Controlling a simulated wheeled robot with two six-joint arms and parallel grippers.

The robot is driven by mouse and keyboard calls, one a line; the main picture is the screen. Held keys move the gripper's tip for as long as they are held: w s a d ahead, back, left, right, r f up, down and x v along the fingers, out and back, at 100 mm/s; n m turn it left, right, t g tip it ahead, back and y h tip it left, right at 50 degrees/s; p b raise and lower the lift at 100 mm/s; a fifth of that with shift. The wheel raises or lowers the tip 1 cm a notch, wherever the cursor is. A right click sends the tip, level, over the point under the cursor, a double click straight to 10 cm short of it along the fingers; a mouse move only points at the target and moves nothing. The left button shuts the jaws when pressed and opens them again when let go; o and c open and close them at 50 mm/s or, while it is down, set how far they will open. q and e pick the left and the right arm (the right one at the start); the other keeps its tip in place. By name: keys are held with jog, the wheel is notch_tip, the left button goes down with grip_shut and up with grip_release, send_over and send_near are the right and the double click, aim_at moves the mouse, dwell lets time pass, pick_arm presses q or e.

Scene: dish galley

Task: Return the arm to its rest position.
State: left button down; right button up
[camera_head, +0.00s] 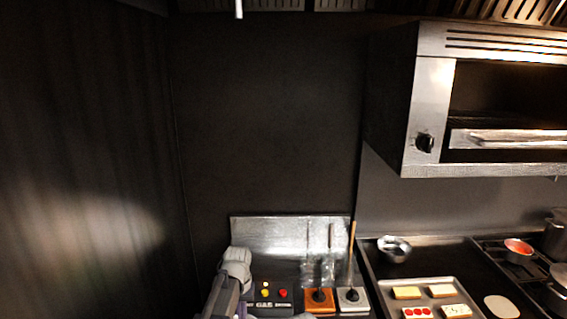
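Part of one of my arms (235,275), grey and white, rises from the bottom edge left of centre. I see a rounded joint and links, but no gripper fingers. The arm is in front of the left end of a dark counter panel. Neither gripper shows in the head view, so I cannot tell what they hold.
A tray (470,291) with food pieces, a metal bowl (394,248) and a wall oven (432,100) are at right.

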pick_arm(q)
jog(key=s+d+f+m+b, duration=0.1)
jog(key=s+d+f+b, duration=0.2)
jog(key=s, duration=0.8)
jog(key=s+d+f+m+y+b, duration=0.1)
jog(key=s+d+f+m+b, duration=0.1)
jog(key=s, duration=0.9)
jog(key=shift+s+d+f+m+b, duration=0.2)
jog(key=shift+d+f+m+b, duration=0.1)
jog(key=shift+d+f+b, duration=0.4)
